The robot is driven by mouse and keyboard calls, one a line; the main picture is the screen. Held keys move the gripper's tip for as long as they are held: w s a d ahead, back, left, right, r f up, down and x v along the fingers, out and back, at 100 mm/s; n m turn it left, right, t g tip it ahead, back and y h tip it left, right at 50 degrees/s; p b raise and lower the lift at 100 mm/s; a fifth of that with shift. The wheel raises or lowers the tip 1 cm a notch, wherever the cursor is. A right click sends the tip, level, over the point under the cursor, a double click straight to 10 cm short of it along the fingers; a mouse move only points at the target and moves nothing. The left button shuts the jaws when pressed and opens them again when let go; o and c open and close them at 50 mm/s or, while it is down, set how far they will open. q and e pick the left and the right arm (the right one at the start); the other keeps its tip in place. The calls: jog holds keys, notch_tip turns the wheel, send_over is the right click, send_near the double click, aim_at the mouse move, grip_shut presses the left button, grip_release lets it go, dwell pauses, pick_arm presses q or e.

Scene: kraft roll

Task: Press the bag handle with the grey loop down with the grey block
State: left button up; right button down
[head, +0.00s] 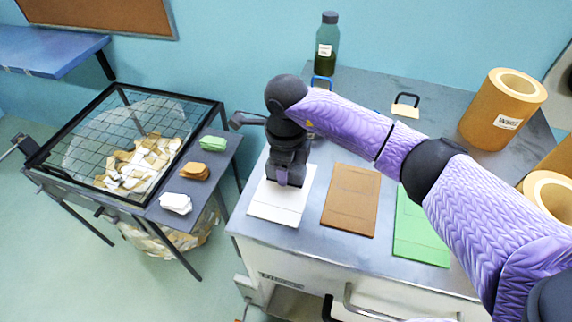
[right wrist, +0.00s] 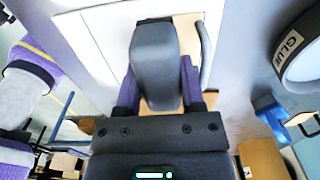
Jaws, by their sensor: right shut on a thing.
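My right gripper (head: 284,180) is shut on the grey block (right wrist: 156,55) and holds it over the white bag (head: 283,200). In the right wrist view the block covers part of a tan handle patch (right wrist: 189,32) on the white bag (right wrist: 100,20). The grey loop (right wrist: 208,58) of this handle sticks out to the right of the block. I cannot tell whether the block touches the patch. In the head view my gripper hides this handle. My left gripper is not in view.
A brown bag (head: 350,200) and a green bag (head: 420,228) lie to the right. Behind are a blue-loop handle (head: 321,83), a black-loop handle (head: 405,106), a bottle (head: 326,45) and a kraft roll (head: 502,110). A glue ring (right wrist: 300,48) shows in the right wrist view.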

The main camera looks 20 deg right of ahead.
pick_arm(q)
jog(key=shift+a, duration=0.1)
pick_arm(e)
jog(key=shift+f, duration=0.15)
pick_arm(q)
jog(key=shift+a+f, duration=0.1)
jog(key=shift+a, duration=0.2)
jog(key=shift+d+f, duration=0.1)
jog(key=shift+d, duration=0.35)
pick_arm(e)
jog(key=shift+f, duration=0.1)
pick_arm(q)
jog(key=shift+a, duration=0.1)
pick_arm(e)
jog(key=shift+s, duration=0.1)
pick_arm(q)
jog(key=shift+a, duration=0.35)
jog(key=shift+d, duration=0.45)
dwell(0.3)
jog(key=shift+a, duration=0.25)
